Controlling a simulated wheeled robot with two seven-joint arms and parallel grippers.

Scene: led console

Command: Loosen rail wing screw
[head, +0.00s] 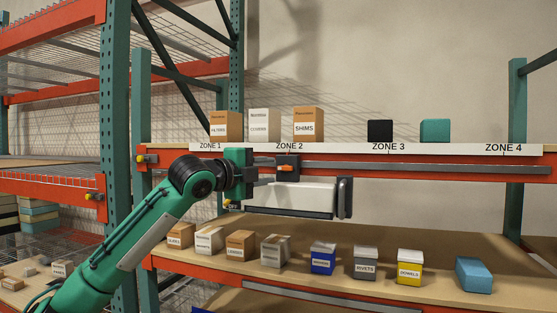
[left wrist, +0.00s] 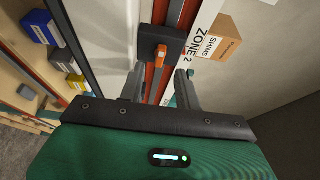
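The orange wing screw (head: 287,169) sits on a dark block (head: 294,160) mounted on the grey rail (head: 400,169) below the ZONE 2 label. In the left wrist view the wing screw (left wrist: 161,54) lies ahead, between the lines of the two fingers. My left gripper (head: 270,169) is just left of the block. In the left wrist view its fingers (left wrist: 160,88) are spread apart with nothing between them, and they seem short of the screw. A white lamp-like box (head: 292,197) with a dark handle (head: 345,198) hangs below the rail. My right gripper is not in view.
Cartons (head: 308,124), a black cube (head: 380,131) and a teal cube (head: 435,131) stand on the upper shelf. Labelled boxes, including a yellow one (head: 409,270), line the lower shelf (head: 420,238). A green rack post (head: 119,120) stands at left. The rail's right part is clear.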

